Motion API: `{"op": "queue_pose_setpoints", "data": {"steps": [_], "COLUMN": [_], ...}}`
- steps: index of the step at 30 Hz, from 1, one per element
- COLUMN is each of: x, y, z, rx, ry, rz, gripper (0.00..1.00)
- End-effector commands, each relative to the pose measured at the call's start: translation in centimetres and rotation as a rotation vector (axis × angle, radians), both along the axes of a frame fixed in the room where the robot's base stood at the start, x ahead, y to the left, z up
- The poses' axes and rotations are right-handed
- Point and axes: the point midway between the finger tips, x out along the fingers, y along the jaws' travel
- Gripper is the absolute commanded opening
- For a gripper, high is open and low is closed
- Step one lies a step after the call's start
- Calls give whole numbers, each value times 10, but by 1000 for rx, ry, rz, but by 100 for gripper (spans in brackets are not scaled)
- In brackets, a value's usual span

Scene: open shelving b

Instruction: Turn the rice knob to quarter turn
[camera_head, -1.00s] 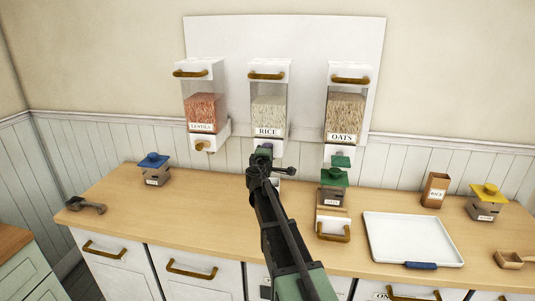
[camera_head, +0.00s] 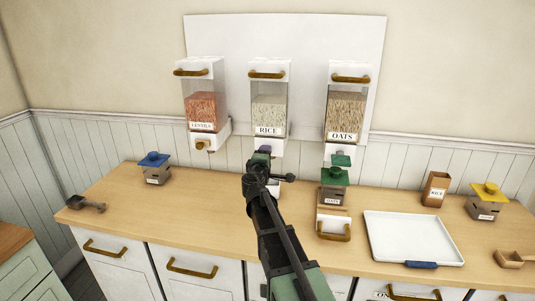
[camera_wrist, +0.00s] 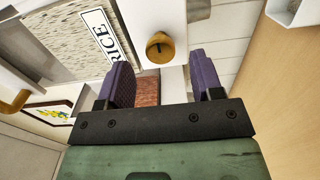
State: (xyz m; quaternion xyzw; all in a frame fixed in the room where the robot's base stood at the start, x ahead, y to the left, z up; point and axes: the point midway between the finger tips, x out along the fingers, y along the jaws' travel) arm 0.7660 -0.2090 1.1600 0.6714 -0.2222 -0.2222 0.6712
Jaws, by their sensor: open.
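The rice dispenser (camera_head: 268,110), a clear bin with a RICE label, hangs in the middle of the white wall panel. Its brass rice knob (camera_wrist: 160,47) shows in the wrist view on a white block, with a small dark mark on its face. In the head view the knob is hidden behind my gripper (camera_head: 264,151). In the wrist view my gripper (camera_wrist: 163,75) is open, its purple-padded fingers spread apart. The knob lies just beyond the fingertips, roughly centred across the gap and not gripped. A reddish-brown patch shows between the fingers; I cannot tell what it is.
The lentils dispenser (camera_head: 201,108) hangs left and the oats dispenser (camera_head: 345,105) right. On the counter, a green-lidded jar (camera_head: 335,190) stands right of my arm, beside a white tray (camera_head: 412,238). A blue-lidded jar (camera_head: 154,169) and a scoop (camera_head: 85,204) sit left.

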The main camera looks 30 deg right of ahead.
Motion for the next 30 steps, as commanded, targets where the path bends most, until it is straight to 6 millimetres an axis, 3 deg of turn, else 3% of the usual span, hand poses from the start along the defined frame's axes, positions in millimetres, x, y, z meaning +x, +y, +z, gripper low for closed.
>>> {"op": "queue_pose_setpoints", "data": {"steps": [3,7,20,23,26,27,29,30], "x": [-30,-47,-49,-55,-89,-111,-150,-176], "y": [20,34,36,28,11,9,21,39], "z": [0,0,0,-3,-28,-47,-84,-108], "rx": [0,0,0,31,245,377,609,765], "ry": [0,0,0,-3,-3,15,78,146], "rz": [1,1,-1,-58,-240,-334,-477,-561], "gripper": [60,60,60,60,60,60,60,60]}}
